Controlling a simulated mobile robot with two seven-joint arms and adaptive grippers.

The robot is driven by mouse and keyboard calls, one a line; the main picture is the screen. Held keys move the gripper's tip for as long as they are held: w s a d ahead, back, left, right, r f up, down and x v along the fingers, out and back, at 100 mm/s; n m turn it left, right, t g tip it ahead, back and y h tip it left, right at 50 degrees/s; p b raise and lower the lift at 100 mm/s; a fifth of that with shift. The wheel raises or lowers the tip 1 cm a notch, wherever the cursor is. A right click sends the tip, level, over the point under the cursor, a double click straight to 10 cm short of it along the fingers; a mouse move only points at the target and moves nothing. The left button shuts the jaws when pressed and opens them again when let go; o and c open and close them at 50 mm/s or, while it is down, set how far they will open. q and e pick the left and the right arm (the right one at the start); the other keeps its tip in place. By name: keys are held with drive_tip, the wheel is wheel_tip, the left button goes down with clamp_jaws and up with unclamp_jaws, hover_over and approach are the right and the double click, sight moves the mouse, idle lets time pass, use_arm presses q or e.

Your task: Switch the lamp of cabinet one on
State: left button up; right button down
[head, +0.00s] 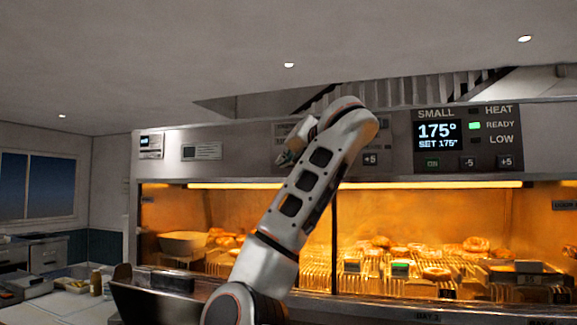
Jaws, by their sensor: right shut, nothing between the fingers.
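A long heated cabinet (160,172) with a steel front fills the right of the head view. A bright strip (450,184) runs along its top edge and the inside glows orange. A control panel (468,140) at the right reads 175°, SET 175°, with a green light beside READY and ON, -5 and +5 buttons. A second panel (370,159) is mostly hidden behind my right arm; only a +5 button shows clearly. My right gripper (287,158) is shut and empty, in front of this second panel's left part; I cannot tell whether it touches. Which lamp switch belongs to cabinet one is unclear.
Fried food lies on wire racks (370,260) inside. A small device with a display (151,146) and a label plate (202,151) sit on the steel front at left. My right arm crosses the middle.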

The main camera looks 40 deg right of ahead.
drive_tip(key=shift+s+a+b, duration=0.3)
drive_tip(key=shift+s+a, duration=0.1)
drive_tip(key=shift+a, duration=0.35)
drive_tip(key=shift+s+a+b, duration=0.3)
drive_tip(key=shift+s+a, duration=0.05)
drive_tip(key=shift+a, duration=0.35)
drive_tip(key=shift+s+a+b, duration=0.3)
drive_tip(key=shift+s+a, duration=0.1)
drive_tip(key=shift+a, duration=0.35)
